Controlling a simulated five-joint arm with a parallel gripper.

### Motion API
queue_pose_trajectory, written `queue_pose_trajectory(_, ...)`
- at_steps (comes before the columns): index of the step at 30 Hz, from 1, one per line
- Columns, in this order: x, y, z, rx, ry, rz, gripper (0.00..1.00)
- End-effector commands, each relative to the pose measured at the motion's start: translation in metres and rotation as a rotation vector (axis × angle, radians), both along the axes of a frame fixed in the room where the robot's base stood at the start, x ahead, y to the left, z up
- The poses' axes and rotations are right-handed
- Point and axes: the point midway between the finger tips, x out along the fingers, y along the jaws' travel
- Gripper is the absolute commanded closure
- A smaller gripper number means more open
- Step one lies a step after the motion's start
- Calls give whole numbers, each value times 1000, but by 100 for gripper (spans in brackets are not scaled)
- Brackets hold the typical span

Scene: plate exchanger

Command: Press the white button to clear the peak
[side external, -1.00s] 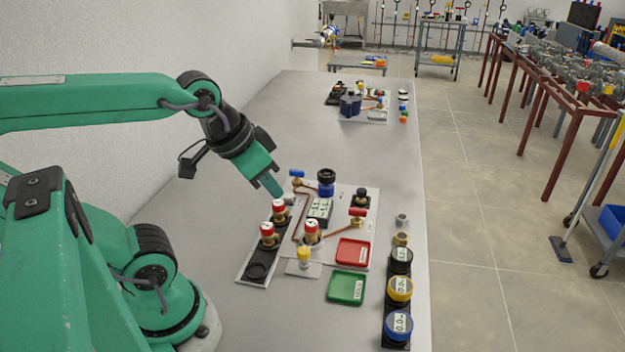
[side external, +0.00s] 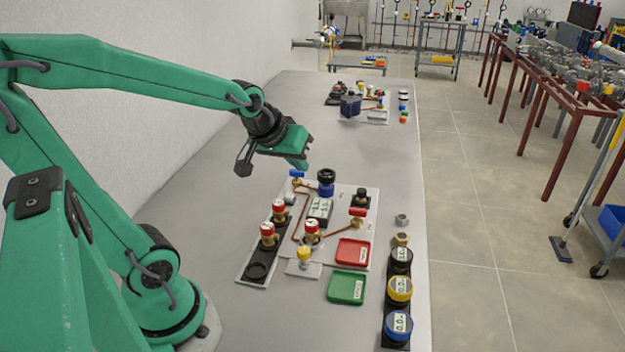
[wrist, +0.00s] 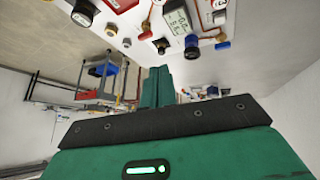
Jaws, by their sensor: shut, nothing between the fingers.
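My gripper (side external: 299,164) is shut and empty, held above the bench beyond the board's far left corner. In the wrist view its green fingers (wrist: 157,88) are together, apart from the board. A digital display (side external: 320,209) stands on the white board (side external: 339,203), and it also shows in the wrist view (wrist: 177,19). A pale grey, round piece (side external: 290,199) sits at the board's left. I cannot make out for certain which part is the white button.
A blue-and-black knob (side external: 326,183) and a blue-handled valve (side external: 296,175) stand near the gripper.

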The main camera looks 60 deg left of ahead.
Motion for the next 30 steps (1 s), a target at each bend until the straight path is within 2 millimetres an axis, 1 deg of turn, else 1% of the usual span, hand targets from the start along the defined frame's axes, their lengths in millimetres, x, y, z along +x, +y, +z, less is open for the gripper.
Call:
queue_pose_trajectory(1, 6, 9, -5, -11, -7, 39, 100)
queue_pose_trajectory(6, 24, 38, -18, -45, -52, 163, 100)
queue_pose_trajectory(15, 48, 94, -46, -104, -138, 378, 100)
queue_pose_trajectory(24, 58, 147, -76, -156, -226, 568, 100)
queue_pose_trajectory(27, 58, 160, -83, -167, -248, 611, 100)
queue_pose_trajectory(30, 58, 168, -88, -173, -263, 638, 100)
